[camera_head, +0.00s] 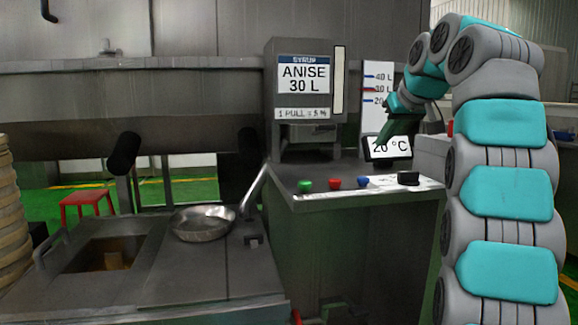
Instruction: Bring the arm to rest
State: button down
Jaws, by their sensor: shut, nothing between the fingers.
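My arm, grey and teal, rises along the right side of the head view and bends over at the top. My gripper (384,138) points down and to the left in front of the level scale and the "20 °C" display (390,147). Its fingers are dark green, shut and empty, and they overlap the display in the picture. I cannot tell whether they touch it.
A syrup dispenser (298,100) marked "ANISE 30 L" stands left of my gripper. Green (305,186), red (335,183) and blue (363,181) buttons and a black knob (408,178) sit on the console below. A metal pan (203,223) rests on the left counter.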

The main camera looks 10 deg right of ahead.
jog(key=s+a+f+m+g+y, duration=0.1)
jog(key=s+a+f+g, duration=0.2)
jog(key=s+a+f, duration=0.55)
jog(key=s+a+f+m+g, duration=0.1)
jog(key=s+a+f+g, duration=0.35)
jog(key=f, duration=0.65)
jog(key=s+a+f+g, duration=0.1)
jog(key=s+a+f, duration=0.2)
jog(key=s+f, duration=0.8)
jog(key=s+a+f+n+g+h, duration=0.1)
jog(key=s+a+f+g, duration=0.1)
jog(key=s+f, duration=0.9)
jog(key=s+a, duration=0.1)
jog(key=s, duration=0.6)
jog(key=shift+a+f+n, duration=0.25)
jog(key=shift+a+n, duration=0.05)
jog(key=c, duration=1.6)
grip_release()
